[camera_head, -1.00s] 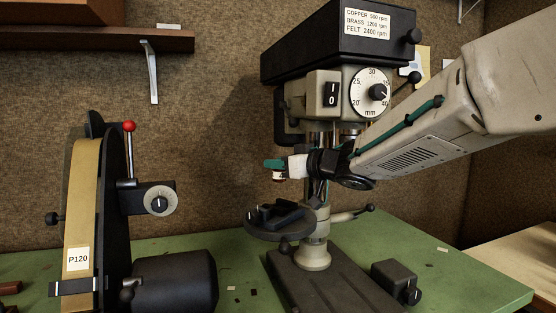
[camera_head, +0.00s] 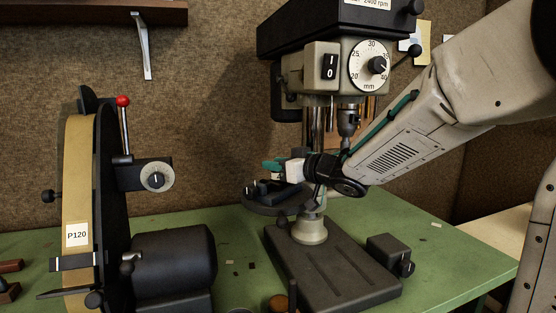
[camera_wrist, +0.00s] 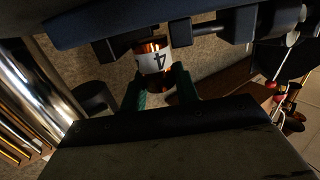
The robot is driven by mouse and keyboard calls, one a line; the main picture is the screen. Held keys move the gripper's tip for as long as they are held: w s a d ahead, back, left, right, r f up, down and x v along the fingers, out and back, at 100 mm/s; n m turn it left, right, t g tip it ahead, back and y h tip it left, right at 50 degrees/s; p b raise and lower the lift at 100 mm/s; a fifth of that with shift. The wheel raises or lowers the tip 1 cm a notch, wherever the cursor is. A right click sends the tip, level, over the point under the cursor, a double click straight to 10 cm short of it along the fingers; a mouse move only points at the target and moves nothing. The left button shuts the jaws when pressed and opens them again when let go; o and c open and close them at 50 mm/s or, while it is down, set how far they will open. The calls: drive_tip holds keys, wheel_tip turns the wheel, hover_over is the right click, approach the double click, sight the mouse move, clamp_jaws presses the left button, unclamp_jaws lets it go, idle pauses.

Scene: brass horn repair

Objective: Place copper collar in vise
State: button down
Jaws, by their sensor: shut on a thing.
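The copper collar (camera_wrist: 152,60), with a white label marked 4, sits between the green fingertips of my gripper (camera_wrist: 163,86) in the wrist view. My gripper is shut on it. In the head view my gripper (camera_head: 276,165) is low over the dark vise (camera_head: 272,190) on the drill press's round table. The collar is hard to make out there, against the dark vise. In the wrist view dark vise parts (camera_wrist: 197,30) lie close around the collar's top end. I cannot tell whether the collar touches the jaws.
The drill press (camera_head: 340,65) rises just behind my gripper, with its chuck (camera_head: 348,122) close to my wrist. A belt sander (camera_head: 82,200) stands at the left on the green bench (camera_head: 215,258). A dark block with a knob (camera_head: 390,252) sits at the right of the press base.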

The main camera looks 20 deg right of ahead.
drive_tip(key=shift+f, duration=0.55)
idle(0.4)
drive_tip(key=c, duration=1)
unclamp_jaws()
drive_tip(key=shift+o, duration=0.2)
drive_tip(key=shift+v, duration=3.85)
